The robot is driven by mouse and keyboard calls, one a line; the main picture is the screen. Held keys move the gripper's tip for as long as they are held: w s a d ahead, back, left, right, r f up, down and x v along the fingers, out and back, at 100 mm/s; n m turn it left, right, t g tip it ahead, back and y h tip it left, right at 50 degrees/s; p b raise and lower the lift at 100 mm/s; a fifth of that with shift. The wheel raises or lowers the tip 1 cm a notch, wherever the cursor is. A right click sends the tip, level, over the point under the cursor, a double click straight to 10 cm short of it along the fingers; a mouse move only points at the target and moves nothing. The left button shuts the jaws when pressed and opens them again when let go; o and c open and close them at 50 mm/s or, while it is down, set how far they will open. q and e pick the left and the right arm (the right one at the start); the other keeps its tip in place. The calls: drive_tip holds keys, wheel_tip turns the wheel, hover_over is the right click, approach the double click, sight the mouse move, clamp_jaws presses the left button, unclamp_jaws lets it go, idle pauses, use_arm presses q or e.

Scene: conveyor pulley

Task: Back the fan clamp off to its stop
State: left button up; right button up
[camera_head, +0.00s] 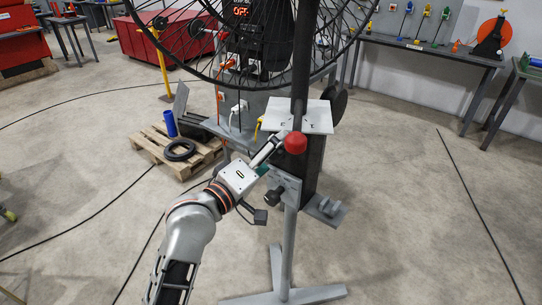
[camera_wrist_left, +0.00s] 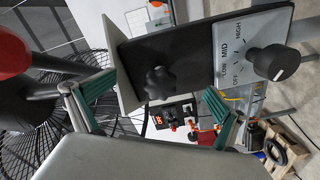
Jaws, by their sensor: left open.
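The fan stands in front of me, its wire cage (camera_head: 240,45) at the top of the head view. A red ball knob (camera_head: 295,143) sits at the post below a pale plate (camera_head: 312,116); it also shows at the left edge of the left wrist view (camera_wrist_left: 12,55). A black star-shaped knob (camera_wrist_left: 160,82) shows on a dark plate in the wrist view. I cannot tell which knob works the clamp. My left gripper (camera_head: 268,160) is open and empty, close beside the red knob. In the wrist view its fingers (camera_wrist_left: 155,110) frame the star knob, without visible contact.
A speed dial (camera_wrist_left: 275,62) marked OFF, LOW, MID and HIGH sits near the gripper; its black knob also shows in the head view (camera_head: 272,198). The fan's stand (camera_head: 290,250) rises from the floor. A pallet (camera_head: 160,150) lies behind left. The floor to the right is mostly clear.

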use_arm(q)
drive_tip(key=shift+s+r, duration=0.1)
drive_tip(key=shift+s, duration=0.05)
use_arm(e)
drive_tip(key=shift+s, duration=0.1)
use_arm(q)
drive_tip(key=shift+a, duration=0.1)
use_arm(e)
drive_tip(key=shift+r, duration=0.15)
use_arm(q)
drive_tip(key=p+v, duration=0.4)
drive_tip(key=v, duration=0.3)
use_arm(e)
wheel_tip(320, 180, up, 4)
drive_tip(key=shift+f, duration=0.15)
